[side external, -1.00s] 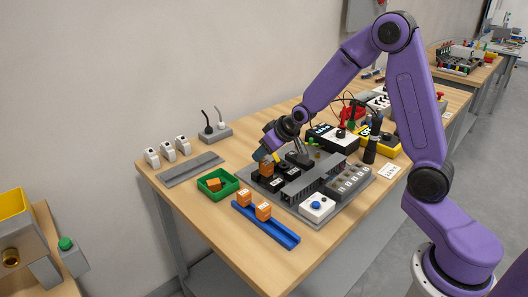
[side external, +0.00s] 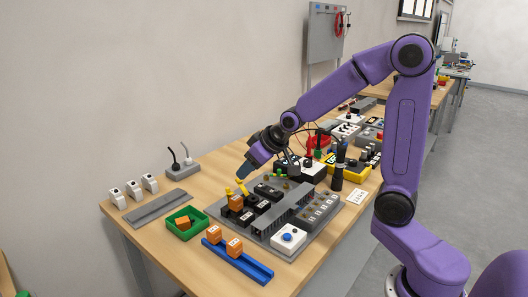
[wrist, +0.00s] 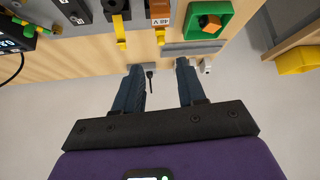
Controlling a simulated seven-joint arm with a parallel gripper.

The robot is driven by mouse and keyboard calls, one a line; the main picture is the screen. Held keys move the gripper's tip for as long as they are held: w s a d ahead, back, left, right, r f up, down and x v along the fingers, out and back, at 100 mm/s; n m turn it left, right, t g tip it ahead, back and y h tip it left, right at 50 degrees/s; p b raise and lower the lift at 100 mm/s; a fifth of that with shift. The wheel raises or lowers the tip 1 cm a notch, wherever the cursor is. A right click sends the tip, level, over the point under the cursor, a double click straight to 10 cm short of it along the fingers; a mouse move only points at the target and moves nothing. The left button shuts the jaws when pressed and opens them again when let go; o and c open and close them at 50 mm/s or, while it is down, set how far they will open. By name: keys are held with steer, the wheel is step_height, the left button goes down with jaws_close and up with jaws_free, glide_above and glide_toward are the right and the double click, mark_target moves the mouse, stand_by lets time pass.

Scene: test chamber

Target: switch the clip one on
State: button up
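Two yellow clips, one (side external: 228,190) by the orange block and one (side external: 242,185) behind it, stick up at the back edge of the grey board (side external: 215,212). In the wrist view they are a yellow clip (wrist: 121,34) at a black socket and a yellow clip (wrist: 160,35) at the orange block (wrist: 160,12) marked 48 V. I cannot tell which is clip one. The orange block (side external: 236,203) sits in the board. My gripper (side external: 245,172) is just above the clips. In the wrist view my gripper (wrist: 158,70) has its fingers apart, with nothing between them.
A green bin (side external: 170,230) holding an orange piece and a blue rail (side external: 255,268) with two orange blocks are in front. Black and yellow instruments crowd the right.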

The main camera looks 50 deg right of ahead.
steer(key=v, duration=0.7)
steer(key=shift+s+d+r, duration=0.1)
step_height(320, 180, up, 4)
steer(key=m+g, duration=0.4)
steer(key=g, duration=0.3)
glide_above(228, 188)
steer(key=shift+g+h, duration=0.3)
steer(key=shift+h, duration=0.1)
step_height(228, 188, down, 17)
steer(key=shift+f, duration=0.1)
jaws_close()
